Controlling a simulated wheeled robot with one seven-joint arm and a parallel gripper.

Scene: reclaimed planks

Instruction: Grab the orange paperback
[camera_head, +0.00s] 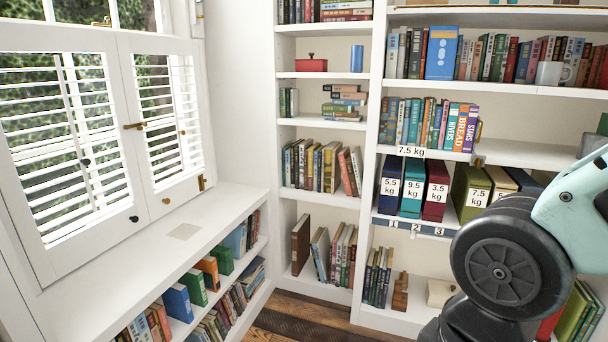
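A book with an orange spine lettered "BREAD" (461,130) stands upright in the right bookcase, between a teal book lettered "RIVERS" (450,128) and a purple one lettered "STARS" (472,130). Another orange book (208,271) stands on the low shelf under the window, near a green book (224,260). I cannot tell which of the two is the paperback. My arm fills the lower right, well apart from both. My gripper is not in view, so its hold is hidden.
Boxes with weight labels (412,187) stand on the shelf below the "BREAD" book. A "7.5 kg" label (411,152) is on the shelf edge. The window ledge (215,208) is mostly clear. Some wooden floor (300,317) shows at the bottom.

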